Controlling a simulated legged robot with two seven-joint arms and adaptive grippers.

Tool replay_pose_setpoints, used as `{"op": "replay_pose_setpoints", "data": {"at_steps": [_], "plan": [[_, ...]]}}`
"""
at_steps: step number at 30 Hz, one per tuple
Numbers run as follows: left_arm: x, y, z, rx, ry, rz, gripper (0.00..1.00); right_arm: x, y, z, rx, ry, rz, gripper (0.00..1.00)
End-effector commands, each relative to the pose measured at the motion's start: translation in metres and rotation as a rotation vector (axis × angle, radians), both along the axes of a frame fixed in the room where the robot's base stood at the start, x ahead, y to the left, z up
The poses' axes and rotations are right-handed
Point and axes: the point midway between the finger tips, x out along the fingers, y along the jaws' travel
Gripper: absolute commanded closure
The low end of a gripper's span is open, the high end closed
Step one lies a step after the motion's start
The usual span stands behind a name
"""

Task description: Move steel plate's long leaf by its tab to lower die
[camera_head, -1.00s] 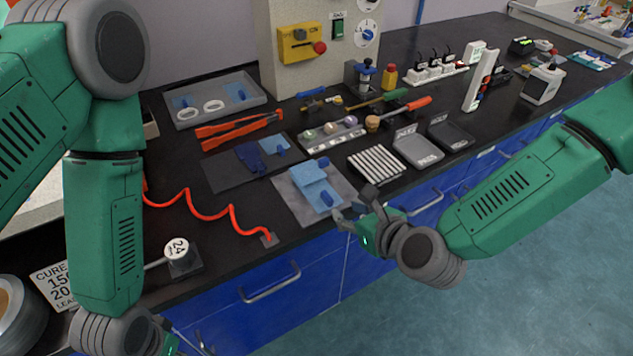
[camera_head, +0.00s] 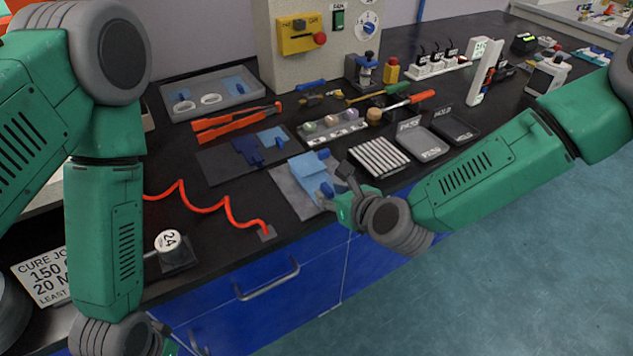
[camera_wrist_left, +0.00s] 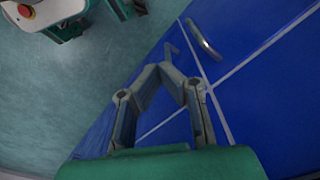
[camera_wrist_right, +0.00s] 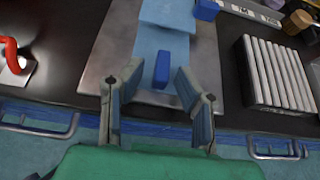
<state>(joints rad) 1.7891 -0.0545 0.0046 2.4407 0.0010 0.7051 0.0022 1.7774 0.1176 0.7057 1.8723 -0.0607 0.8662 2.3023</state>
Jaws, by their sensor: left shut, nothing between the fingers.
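The steel plate (camera_head: 285,185) lies near the bench's front edge with light-blue leaves (camera_head: 306,170) on it. A blue tab (camera_head: 327,188) stands on the near end of the long leaf; another tab (camera_head: 323,154) is farther back. In the right wrist view the near tab (camera_wrist_right: 162,72) stands just ahead of and between the fingertips of my right gripper (camera_wrist_right: 158,88). That gripper (camera_head: 342,190) is open and empty at the plate's near edge. My left gripper (camera_wrist_left: 170,72) is shut and empty, low in front of the blue drawers. I cannot tell which thing is the lower die.
A dark mat (camera_head: 222,167) with blue pieces lies left of the plate. A rack of pale bars (camera_head: 379,157) and trays (camera_head: 423,143) stand to its right. A red coiled cord (camera_head: 205,203) lies to its left. Orange-handled tongs (camera_head: 237,122) lie behind.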

Motion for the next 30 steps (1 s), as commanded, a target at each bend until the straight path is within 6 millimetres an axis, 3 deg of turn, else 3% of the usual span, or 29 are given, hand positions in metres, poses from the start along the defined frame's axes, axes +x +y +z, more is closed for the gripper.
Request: {"op": "replay_pose_setpoints", "data": {"at_steps": [2, 4, 5, 30], "plan": [[0.0, 0.0, 0.0, 0.0, 0.0, 0.0, 1.0, 0.0, -0.001, 0.0, 0.001, 0.001, 0.0, 0.74], [0.0, 0.0, 0.0, 0.0, 0.0, 0.0, 1.0, 0.0, -0.001, 0.0, 0.001, 0.001, 0.0, 0.99], [0.0, 0.0, 0.0, 0.0, 0.0, 0.0, 1.0, 0.0, -0.001, 0.0, 0.0, 0.0, 0.0, 1.0], [0.0, 0.0, 0.007, 0.0, 0.0, 0.0, 1.0, 0.0, 0.0, 0.011, 0.0, 0.0, 0.0, 1.0]]}}
